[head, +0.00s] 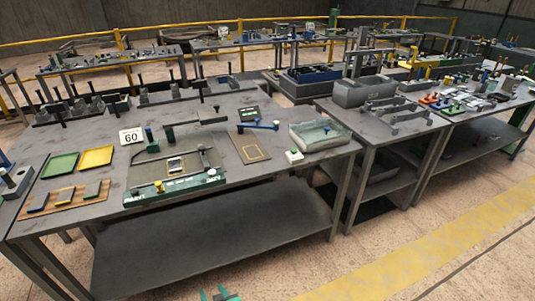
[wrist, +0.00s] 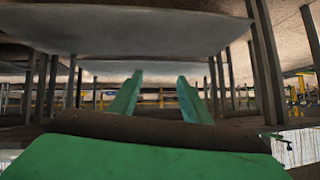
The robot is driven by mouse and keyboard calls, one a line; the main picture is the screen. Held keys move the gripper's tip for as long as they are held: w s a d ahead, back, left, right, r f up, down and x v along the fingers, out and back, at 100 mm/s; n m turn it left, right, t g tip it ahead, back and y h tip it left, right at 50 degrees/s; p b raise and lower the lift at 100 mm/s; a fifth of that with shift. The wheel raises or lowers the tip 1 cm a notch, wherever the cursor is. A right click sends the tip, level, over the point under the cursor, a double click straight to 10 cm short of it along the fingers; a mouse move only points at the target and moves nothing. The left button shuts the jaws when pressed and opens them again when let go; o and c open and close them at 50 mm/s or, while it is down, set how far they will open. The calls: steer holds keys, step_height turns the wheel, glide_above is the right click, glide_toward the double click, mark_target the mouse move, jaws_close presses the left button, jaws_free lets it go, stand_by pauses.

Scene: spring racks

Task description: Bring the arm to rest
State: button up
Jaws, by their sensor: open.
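My gripper (wrist: 160,95) shows in the wrist view as two green fingers standing well apart, with nothing between them. It is open and empty. The wrist view looks in low, with the underside of a table or shelf above the fingers. In the head view only a small green tip of my gripper (head: 220,294) shows at the bottom edge, in front of the near workbench (head: 215,238) and below its top. My gripper does not appear to touch anything. The rest of the arm is hidden from the head view.
The workbench top carries a green fixture (head: 175,188), a yellow tray (head: 96,157), a green tray (head: 60,165), a sign reading 60 (head: 131,136) and a clear box (head: 320,134). A second bench (head: 385,130) stands to the right. The floor with a yellow stripe (head: 440,250) is clear at front right.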

steer(key=s+d+r+m+t+h, duration=0.2)
steer(key=s+d, duration=0.4)
steer(key=s, duration=0.4)
steer(key=s+d+r+m+t+h, duration=0.1)
steer(key=s+d+m+h, duration=0.1)
steer(key=s+d, duration=0.65)
steer(key=s+d+r+t, duration=0.1)
steer(key=s+d+r, duration=0.1)
steer(key=s+r, duration=0.6)
steer(key=s+d+r+t+h, duration=0.1)
steer(key=s+d+r+t, duration=0.1)
steer(key=s+r, duration=0.6)
steer(key=shift+s+d+r+h, duration=0.35)
steer(key=shift+s+d, duration=0.25)
steer(key=shift+s, duration=0.2)
stand_by(1.9)
